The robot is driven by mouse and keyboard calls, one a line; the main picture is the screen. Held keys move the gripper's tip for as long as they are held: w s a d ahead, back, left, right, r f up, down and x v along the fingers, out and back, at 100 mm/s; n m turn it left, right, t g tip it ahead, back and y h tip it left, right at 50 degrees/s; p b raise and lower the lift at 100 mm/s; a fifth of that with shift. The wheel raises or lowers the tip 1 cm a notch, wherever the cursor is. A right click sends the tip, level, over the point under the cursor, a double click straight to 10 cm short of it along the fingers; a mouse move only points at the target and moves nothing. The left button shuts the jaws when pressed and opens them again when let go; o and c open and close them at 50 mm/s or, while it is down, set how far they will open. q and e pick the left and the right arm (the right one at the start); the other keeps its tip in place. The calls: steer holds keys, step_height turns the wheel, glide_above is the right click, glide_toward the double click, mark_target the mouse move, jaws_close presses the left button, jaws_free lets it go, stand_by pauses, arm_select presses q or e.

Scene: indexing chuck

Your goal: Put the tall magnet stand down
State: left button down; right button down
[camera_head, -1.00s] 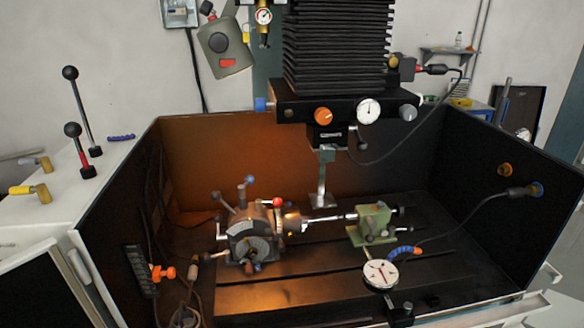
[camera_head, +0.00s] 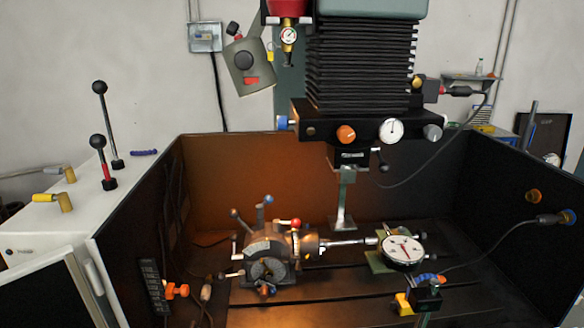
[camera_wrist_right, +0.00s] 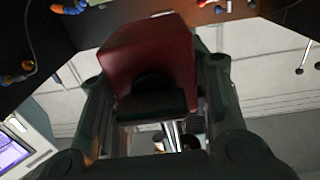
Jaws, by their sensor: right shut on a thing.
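In the right wrist view my right gripper (camera_wrist_right: 155,95) is shut on the magnet stand, with its red block (camera_wrist_right: 150,50) between the fingers. A bright metal rod shows beyond the block, partly hidden by a dark part. In the head view the stand's round white dial (camera_head: 403,250) and a black clamp block (camera_head: 427,295) show at lower right, in front of the machine bed. The stand's base and my right gripper are outside the head view. I cannot tell whether the base touches anything. My left gripper is in neither view.
The indexing chuck (camera_head: 268,258) stands on the slotted bed, with a green tailstock (camera_head: 378,262) behind the dial. The spindle head (camera_head: 365,125) hangs above. Dark walls enclose the bed. Another post (camera_head: 530,128) with a dial stands beyond the right wall.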

steer(key=shift+a+r, duration=0.1)
steer(key=shift+r, duration=0.15)
